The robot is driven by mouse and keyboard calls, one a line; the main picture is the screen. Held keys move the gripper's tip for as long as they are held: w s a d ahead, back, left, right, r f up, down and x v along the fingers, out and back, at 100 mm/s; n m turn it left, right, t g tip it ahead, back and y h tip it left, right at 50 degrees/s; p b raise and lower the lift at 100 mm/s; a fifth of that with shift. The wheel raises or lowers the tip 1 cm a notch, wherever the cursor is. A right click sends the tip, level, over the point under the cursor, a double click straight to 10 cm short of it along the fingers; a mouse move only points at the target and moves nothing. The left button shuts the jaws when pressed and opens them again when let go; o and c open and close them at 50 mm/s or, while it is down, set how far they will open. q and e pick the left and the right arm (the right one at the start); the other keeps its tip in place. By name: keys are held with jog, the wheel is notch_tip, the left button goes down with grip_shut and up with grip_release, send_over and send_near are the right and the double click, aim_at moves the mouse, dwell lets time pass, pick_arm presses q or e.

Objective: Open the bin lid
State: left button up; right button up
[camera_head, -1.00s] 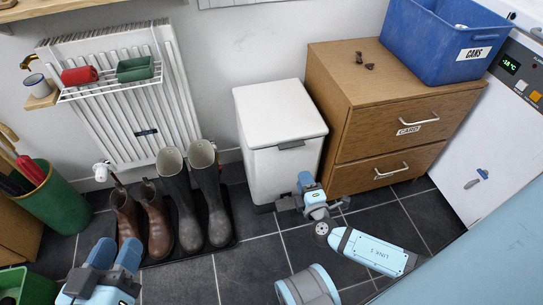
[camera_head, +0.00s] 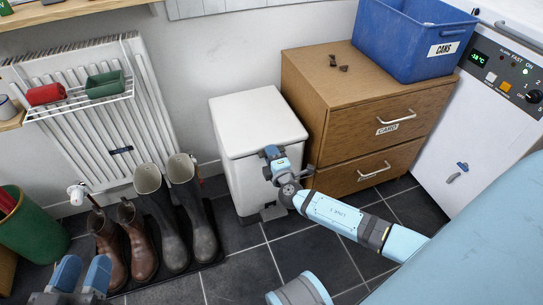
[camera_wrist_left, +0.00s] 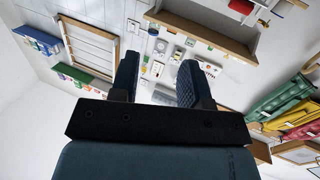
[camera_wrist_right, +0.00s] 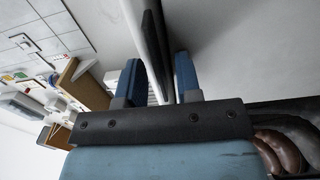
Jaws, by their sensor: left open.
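The white bin (camera_head: 240,165) stands upright against the wall, and its lid (camera_head: 258,115) is down. My right gripper (camera_head: 272,155) is at the bin's front, just under the lid's front edge. In the right wrist view my right gripper's fingers (camera_wrist_right: 160,78) stand apart, with a white edge and a dark strip (camera_wrist_right: 157,45) between them. I cannot see clear contact on both sides. The lid's dark front handle is mostly hidden behind the gripper in the head view. My left gripper (camera_head: 80,275) is open and empty at the lower left; its fingers (camera_wrist_left: 158,75) show apart.
A wooden drawer cabinet (camera_head: 350,115) stands close right of the bin, with a blue cans box (camera_head: 400,50) on top. Grey wellies (camera_head: 190,215) and brown boots (camera_head: 130,240) stand left. A green tub (camera_head: 35,240) is far left. Dark floor tiles are clear in front.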

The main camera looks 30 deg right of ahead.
grip_shut()
jog(key=shift+r, duration=0.15)
